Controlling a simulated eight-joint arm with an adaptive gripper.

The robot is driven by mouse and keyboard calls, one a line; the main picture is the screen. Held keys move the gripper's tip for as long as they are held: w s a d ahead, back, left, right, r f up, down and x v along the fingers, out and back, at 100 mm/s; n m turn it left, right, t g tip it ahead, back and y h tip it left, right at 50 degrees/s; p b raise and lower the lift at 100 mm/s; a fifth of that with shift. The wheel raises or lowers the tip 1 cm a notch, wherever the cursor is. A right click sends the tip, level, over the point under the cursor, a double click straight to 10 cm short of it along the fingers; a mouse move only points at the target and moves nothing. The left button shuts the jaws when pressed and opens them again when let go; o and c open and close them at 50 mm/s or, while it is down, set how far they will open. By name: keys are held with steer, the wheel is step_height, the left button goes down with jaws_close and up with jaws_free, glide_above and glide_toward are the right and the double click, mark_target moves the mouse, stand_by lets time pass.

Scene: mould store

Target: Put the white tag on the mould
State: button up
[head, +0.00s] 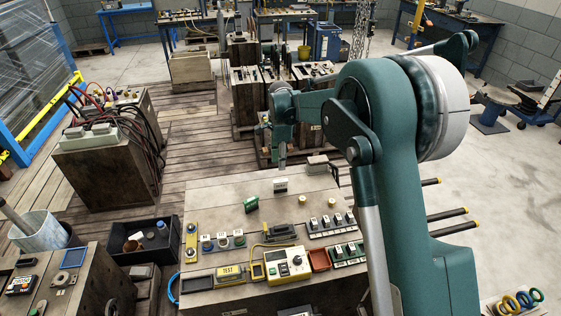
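My gripper (282,160) points down over the far part of a large block with a pale top (225,200), which may be the mould. Only a narrow grey finger end shows, so its opening is unclear. Just below it a small white piece with a dark lower edge (280,185), possibly the white tag, is on or just above the top. I cannot tell whether the finger touches it. A small green piece (251,203) is to its lower left, and a grey-topped box (317,164) is to its right.
Several switches and labelled parts line the near side of the block, with a yellow meter (288,264) and a red tray (319,260). A black bin (145,242) stands left. A cabled block (105,155) stands farther left. The block's left far top is clear.

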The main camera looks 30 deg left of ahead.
stand_by(0.6)
steer(key=w+d+r+n+t+y, duration=0.1)
steer(key=d+r, duration=0.6)
steer(key=d, duration=0.3)
steer(key=w+d+r+n, duration=0.1)
steer(key=w+d+r, duration=0.1)
steer(key=d+r, duration=0.65)
steer(key=s+d+r+n+t, duration=0.1)
steer(key=s+d+r, duration=0.15)
steer(key=d, duration=0.45)
steer(key=s+d+r, duration=0.1)
steer(key=d+r, duration=0.2)
steer(key=d, duration=0.4)
steer(key=s+d+r+n+t, duration=0.1)
steer(key=s+d+r, duration=0.1)
steer(key=d, duration=0.6)
steer(key=s+d+r+n+t, duration=0.1)
steer(key=s+d, duration=0.5)
steer(key=d, duration=0.3)
steer(key=s+d+r+n+t, duration=0.1)
steer(key=s+d+r, duration=0.1)
steer(key=s+d, duration=0.45)
steer(key=s+d+f+n+t, duration=0.1)
steer(key=s+d+f, duration=0.2)
steer(key=s+d, duration=0.4)
steer(key=s+d+f+n+t+h, duration=0.1)
steer(key=s+d+f+n, duration=0.1)
steer(key=s+d, duration=0.5)
steer(key=shift+d+f, duration=0.7)
steer(key=shift+f, duration=0.1)
